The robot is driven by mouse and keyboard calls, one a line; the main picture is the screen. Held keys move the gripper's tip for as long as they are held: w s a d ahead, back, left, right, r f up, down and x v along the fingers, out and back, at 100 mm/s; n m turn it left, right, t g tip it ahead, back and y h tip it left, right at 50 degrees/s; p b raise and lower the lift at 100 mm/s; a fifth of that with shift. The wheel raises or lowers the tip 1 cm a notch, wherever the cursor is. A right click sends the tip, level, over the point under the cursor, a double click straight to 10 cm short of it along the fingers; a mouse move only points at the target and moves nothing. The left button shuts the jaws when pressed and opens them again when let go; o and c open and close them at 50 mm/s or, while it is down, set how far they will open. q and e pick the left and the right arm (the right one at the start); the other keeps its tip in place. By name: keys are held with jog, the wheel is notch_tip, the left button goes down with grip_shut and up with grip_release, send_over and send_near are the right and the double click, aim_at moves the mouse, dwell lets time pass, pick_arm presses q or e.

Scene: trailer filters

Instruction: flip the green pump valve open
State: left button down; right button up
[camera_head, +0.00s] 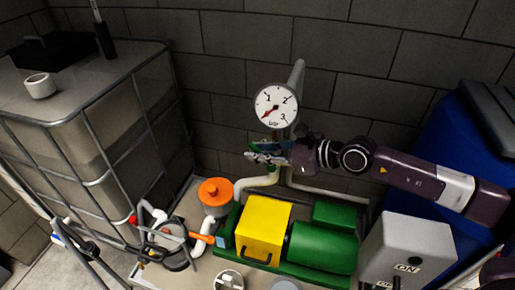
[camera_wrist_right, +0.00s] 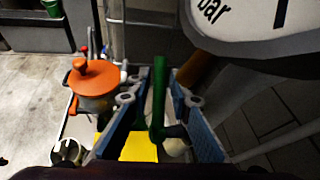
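The green pump valve handle (camera_wrist_right: 157,98) stands upright between the two blue-padded fingers of my right gripper (camera_wrist_right: 160,112) in the right wrist view. The fingers are spread, with visible gaps beside the handle. In the head view my right gripper (camera_head: 263,153) reaches in from the right, just below the pressure gauge (camera_head: 276,105), and hides most of the valve. The valve sits on the pale pipe (camera_head: 258,184) above the pump (camera_head: 322,246).
A yellow box (camera_head: 264,228) and an orange-capped filter housing (camera_head: 215,193) stand below my right gripper. A caged tank (camera_head: 120,110) is at the left. A grey ON switch box (camera_head: 405,247) and a blue barrel (camera_head: 440,135) are at the right. A block wall stands close behind.

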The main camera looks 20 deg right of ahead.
jog(key=shift+w, duration=0.1)
grip_shut()
jog(key=shift+a, duration=0.2)
dwell(0.3)
